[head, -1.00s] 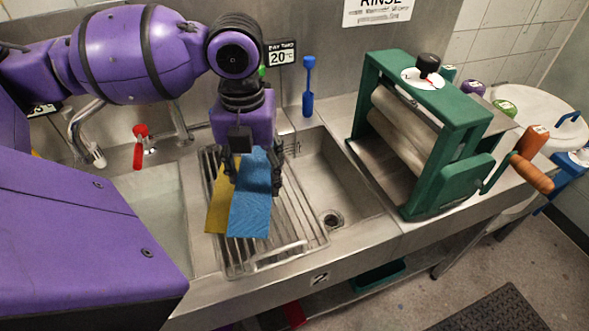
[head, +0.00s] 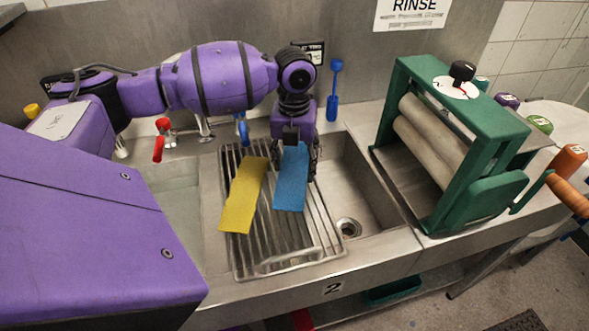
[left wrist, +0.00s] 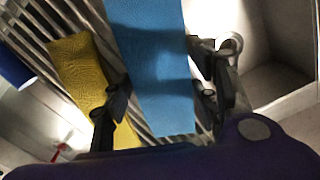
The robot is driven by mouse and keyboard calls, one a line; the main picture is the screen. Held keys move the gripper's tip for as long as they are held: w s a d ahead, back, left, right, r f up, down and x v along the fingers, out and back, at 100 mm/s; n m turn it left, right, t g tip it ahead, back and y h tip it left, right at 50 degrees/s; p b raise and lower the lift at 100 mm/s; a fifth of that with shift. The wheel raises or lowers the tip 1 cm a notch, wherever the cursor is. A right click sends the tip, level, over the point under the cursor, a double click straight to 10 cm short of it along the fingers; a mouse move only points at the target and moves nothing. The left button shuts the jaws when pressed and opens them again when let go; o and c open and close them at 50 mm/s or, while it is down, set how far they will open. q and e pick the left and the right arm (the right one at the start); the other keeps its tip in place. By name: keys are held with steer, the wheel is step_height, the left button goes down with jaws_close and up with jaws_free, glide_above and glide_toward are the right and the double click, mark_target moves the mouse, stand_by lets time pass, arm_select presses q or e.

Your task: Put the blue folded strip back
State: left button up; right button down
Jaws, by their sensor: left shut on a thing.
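The blue folded strip (head: 292,185) is at my left gripper (head: 296,160), over the right part of the wire rack in the sink. My left gripper is shut on its upper end, and the strip's lower end points toward the front of the sink. In the left wrist view the blue strip (left wrist: 155,75) runs between the two fingers of the left gripper (left wrist: 160,100). A yellow strip (head: 243,195) lies on the rack (head: 240,262), left of the blue one with a gap between them. I cannot tell whether the blue strip touches the rack. My right gripper is not in view.
A green wringer (head: 455,140) with rollers stands on the counter to the right. The drain side of the sink (head: 348,190) is empty. A red-handled tap (head: 160,140) and a blue upright tool (head: 333,90) are at the back.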

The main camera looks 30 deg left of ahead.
mark_target(294, 168)
arm_select(q)
steer(key=shift+f, duration=1.2)
steer(key=shift+s, duration=0.1)
steer(key=shift+f, duration=0.15)
steer(key=o, duration=1.2)
step_height(294, 168, up, 12)
